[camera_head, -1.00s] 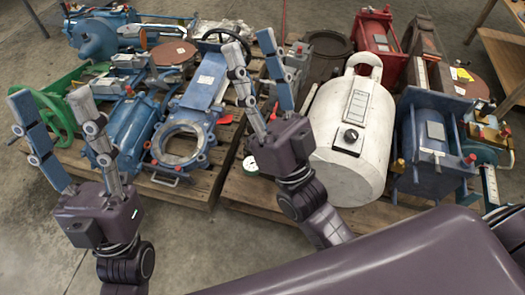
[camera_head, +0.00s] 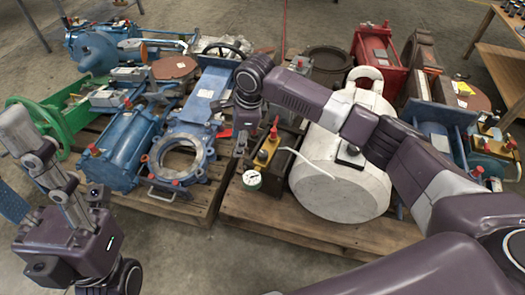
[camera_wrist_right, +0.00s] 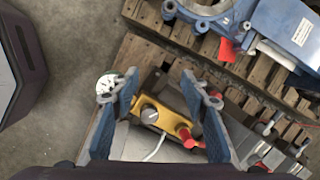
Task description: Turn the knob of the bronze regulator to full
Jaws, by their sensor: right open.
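The bronze regulator, a yellow-gold block (camera_head: 266,150), stands on the front of the right pallet with a round white gauge (camera_head: 251,180) and a red cap. In the right wrist view the regulator (camera_wrist_right: 166,122) shows its grey knob (camera_wrist_right: 149,116) on top and a red-tipped stem. My right gripper (camera_head: 240,140) points down just beside and above the regulator. In its wrist view the open fingers (camera_wrist_right: 162,100) lie either side of the knob, apart from it. Whether they are level with it is unclear. My left gripper (camera_head: 14,162) is open and empty at the left edge.
A white tank (camera_head: 335,190) stands right of the regulator, partly behind my right arm. A blue valve with a round flange (camera_head: 180,157) is on the left pallet. Bare floor lies in front.

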